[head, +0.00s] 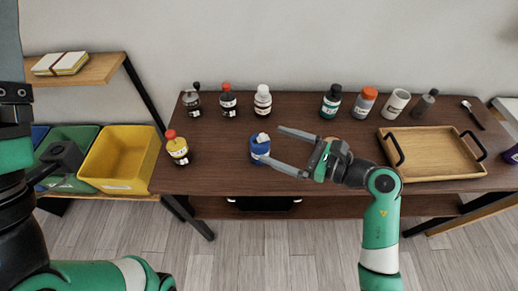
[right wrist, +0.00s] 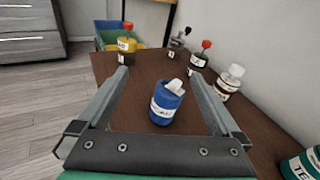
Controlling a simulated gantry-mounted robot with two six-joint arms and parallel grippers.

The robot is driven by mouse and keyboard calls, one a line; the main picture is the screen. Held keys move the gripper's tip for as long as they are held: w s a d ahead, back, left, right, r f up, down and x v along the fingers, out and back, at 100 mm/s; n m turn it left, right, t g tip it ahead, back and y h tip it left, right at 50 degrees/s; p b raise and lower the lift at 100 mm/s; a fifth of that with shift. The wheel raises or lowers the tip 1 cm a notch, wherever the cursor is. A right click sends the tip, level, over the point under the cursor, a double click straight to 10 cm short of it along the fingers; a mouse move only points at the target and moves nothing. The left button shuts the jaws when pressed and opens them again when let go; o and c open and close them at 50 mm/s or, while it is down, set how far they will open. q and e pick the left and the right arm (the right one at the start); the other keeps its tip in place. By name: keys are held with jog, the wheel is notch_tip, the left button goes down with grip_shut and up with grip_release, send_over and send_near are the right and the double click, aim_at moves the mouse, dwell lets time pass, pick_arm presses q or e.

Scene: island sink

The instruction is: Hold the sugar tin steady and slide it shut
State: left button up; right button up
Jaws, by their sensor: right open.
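The sugar tin appears to be the small blue tin (head: 256,153) with a white label, standing upright on the dark brown table. A pale white piece sits at its top and looks tilted; how far the tin is closed I cannot tell. My right gripper (head: 271,144) is open, its fingers pointing left at the tin. In the right wrist view the tin (right wrist: 166,112) shows between the two spread fingers, with a gap on either side. My left arm is at the left edge of the head view; its fingers are not clear.
Bottles and jars line the table's back, including an orange-capped jar (head: 364,103). A yellow red-capped bottle (head: 179,149) stands left of the tin. A wooden tray (head: 431,173) with black handles is at right. A yellow bin (head: 119,160) is beside the table. Table around the tin is clear.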

jog(key=m+h+b, duration=0.1)
jog(key=m+h, duration=0.1)
send_near(268, 155)
jog(key=shift+x, duration=1.15)
jog(key=shift+s+d, duration=0.1)
jog(key=shift+d, duration=0.15)
jog(key=b+x, duration=0.8)
jog(key=x, duration=0.1)
jog(key=shift+a+f, duration=0.1)
jog(key=shift+f, duration=0.05)
jog(key=shift+w+a+b, duration=0.25)
jog(key=shift+a+b, duration=0.05)
jog(key=shift+a, duration=0.1)
jog(key=c, duration=1.5)
jog(key=shift+o, duration=0.2)
